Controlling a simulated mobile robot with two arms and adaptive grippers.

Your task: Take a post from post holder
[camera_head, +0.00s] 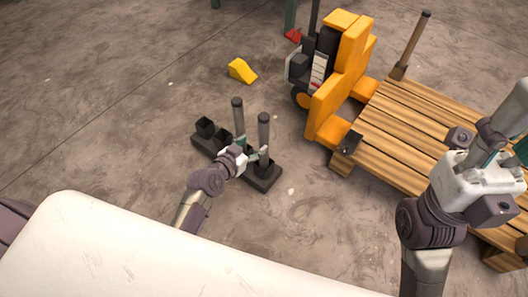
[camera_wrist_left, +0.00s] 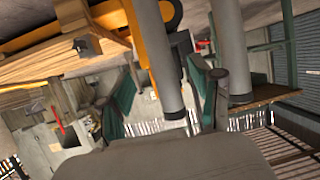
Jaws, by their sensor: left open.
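The dark post holder (camera_head: 206,147) lies on the floor in the middle of the head view. Two grey posts stand in it, a left post (camera_head: 238,115) and a right post (camera_head: 263,130). My left gripper (camera_head: 257,154) is open at the right post, low down near the holder. In the left wrist view, a grey post (camera_wrist_left: 160,55) shows between the green-padded fingers of the gripper (camera_wrist_left: 165,98), and another post (camera_wrist_left: 229,45) is to the right. My right gripper (camera_head: 507,150) is over the pallet, its fingers only partly visible.
A wooden pallet (camera_head: 400,130) is at the right, with a brown post (camera_head: 415,45) standing at its far corner. An orange forklift-like machine (camera_head: 345,75) stands at the pallet's left end. A yellow wedge (camera_head: 241,70) lies on the floor. The floor left of the holder is clear.

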